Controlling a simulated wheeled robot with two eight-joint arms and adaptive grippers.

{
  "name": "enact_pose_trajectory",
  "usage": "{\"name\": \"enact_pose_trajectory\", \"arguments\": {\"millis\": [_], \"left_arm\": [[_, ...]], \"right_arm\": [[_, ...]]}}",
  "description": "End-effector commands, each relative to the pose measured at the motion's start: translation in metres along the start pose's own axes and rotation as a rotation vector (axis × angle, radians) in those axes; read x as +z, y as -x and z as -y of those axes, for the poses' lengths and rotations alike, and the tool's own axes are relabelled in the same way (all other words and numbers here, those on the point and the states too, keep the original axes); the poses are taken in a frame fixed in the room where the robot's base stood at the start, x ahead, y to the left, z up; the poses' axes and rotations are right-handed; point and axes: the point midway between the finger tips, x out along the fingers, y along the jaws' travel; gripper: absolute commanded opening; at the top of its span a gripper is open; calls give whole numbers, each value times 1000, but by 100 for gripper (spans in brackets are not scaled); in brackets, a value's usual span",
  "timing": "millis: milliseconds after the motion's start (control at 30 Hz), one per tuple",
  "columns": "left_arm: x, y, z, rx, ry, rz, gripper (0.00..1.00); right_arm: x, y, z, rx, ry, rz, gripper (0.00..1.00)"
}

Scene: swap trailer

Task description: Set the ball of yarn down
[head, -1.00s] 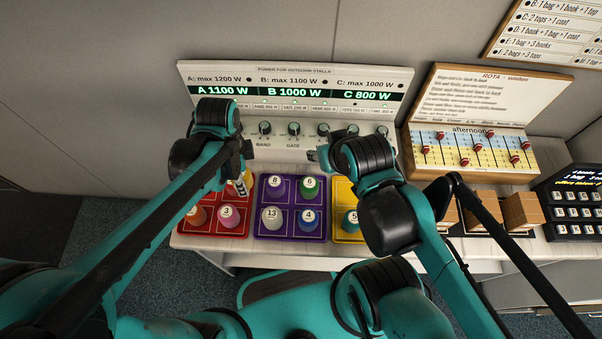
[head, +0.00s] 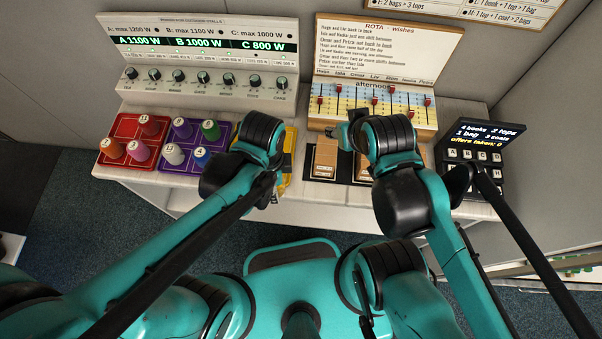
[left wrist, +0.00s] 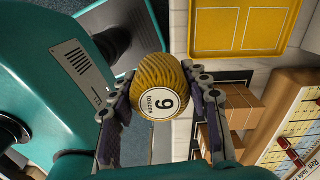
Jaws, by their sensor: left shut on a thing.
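In the head view my left arm hides the ball and most of the yellow tray. My right gripper (head: 338,130) is over the area in front of the rota board; its opening cannot be made out.
The power panel (head: 200,60) and rota board (head: 388,50) stand behind. Brown boxes (head: 325,158) and a black keypad display (head: 476,155) are to the right.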

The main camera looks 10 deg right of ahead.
Motion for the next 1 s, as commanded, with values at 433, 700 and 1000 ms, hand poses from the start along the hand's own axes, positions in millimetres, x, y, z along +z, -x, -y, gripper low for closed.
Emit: {"name": "enact_pose_trajectory", "arguments": {"millis": [433, 700, 1000], "left_arm": [[10, -50, 74, 0, 3, 0, 18], [15, -70, 112, 0, 0, 0, 18], [15, -104, 114, 0, -1, 0, 18]], "right_arm": [[19, -27, 0, 0, 0, 0, 40], [25, -36, 0, 0, 0, 0, 40], [35, -49, 0, 0, 0, 0, 40]]}}
